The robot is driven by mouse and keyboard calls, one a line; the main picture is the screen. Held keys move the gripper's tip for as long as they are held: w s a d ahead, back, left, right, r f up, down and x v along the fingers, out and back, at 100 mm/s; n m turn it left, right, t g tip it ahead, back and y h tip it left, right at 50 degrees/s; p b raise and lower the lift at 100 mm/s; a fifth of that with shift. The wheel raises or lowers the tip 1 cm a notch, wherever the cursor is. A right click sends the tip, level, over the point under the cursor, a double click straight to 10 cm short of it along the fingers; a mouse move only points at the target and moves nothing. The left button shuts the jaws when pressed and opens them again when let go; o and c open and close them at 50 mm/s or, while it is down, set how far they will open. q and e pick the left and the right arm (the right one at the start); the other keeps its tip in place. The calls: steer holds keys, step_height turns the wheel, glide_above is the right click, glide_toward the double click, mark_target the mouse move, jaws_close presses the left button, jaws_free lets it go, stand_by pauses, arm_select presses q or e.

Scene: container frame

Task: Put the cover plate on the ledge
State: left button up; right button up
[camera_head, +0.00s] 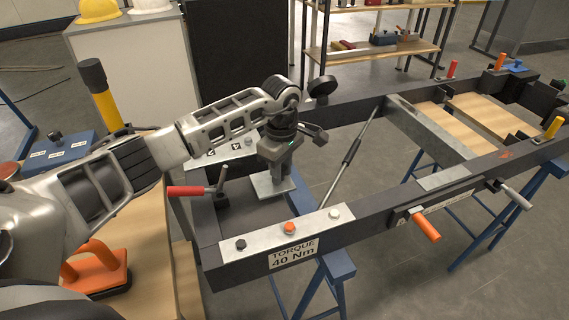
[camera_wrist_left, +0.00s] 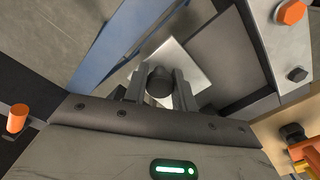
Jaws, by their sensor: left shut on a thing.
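The cover plate (camera_head: 263,187) is a light, flat metal square with a dark knob (camera_wrist_left: 160,80) on it. My left gripper (camera_head: 278,176) is shut on the knob from above, and its two fingers (camera_wrist_left: 160,88) flank the knob in the left wrist view. The plate (camera_wrist_left: 186,58) is held over the near left end of the dark container frame (camera_head: 375,208), inside its opening. A dark flat strip (camera_head: 238,218) lies just beside and below the plate; I cannot tell for sure whether it is the ledge, or whether the plate touches it. My right gripper is not in view.
A bright strip with bolts (camera_head: 290,226) tops the near rail, above a torque label (camera_head: 293,254). A red-handled clamp (camera_head: 187,191) sticks out at the left end. A grey rod (camera_head: 352,150) slants across the opening. Blue trestles (camera_head: 333,277) carry the frame. An orange-handled tool (camera_head: 97,268) sits on the left bench.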

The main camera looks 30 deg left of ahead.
mark_target(263, 182)
arm_select(q)
steer(key=shift+s+a+r+p, duration=0.2)
steer(key=shift+s+a+p, duration=0.5)
steer(key=shift+s+a, duration=0.35)
steer(key=shift+s+a+f, duration=0.1)
steer(key=shift+s+a, duration=0.05)
steer(key=shift+s, duration=0.15)
steer(key=shift+s+a+f, duration=0.1)
steer(key=shift+s+f, duration=0.05)
steer(key=shift+f, duration=0.15)
steer(key=shift+f+b, duration=0.45)
steer(key=shift+b, duration=0.05)
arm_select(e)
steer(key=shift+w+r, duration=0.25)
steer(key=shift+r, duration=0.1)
arm_select(q)
steer(key=shift+f, duration=0.1)
steer(key=shift+s, duration=0.1)
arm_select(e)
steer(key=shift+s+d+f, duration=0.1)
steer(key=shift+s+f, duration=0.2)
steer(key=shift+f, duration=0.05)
arm_select(q)
steer(key=shift+a+f+b, duration=0.1)
steer(key=shift+a+b, duration=0.05)
steer(key=shift+b, duration=0.2)
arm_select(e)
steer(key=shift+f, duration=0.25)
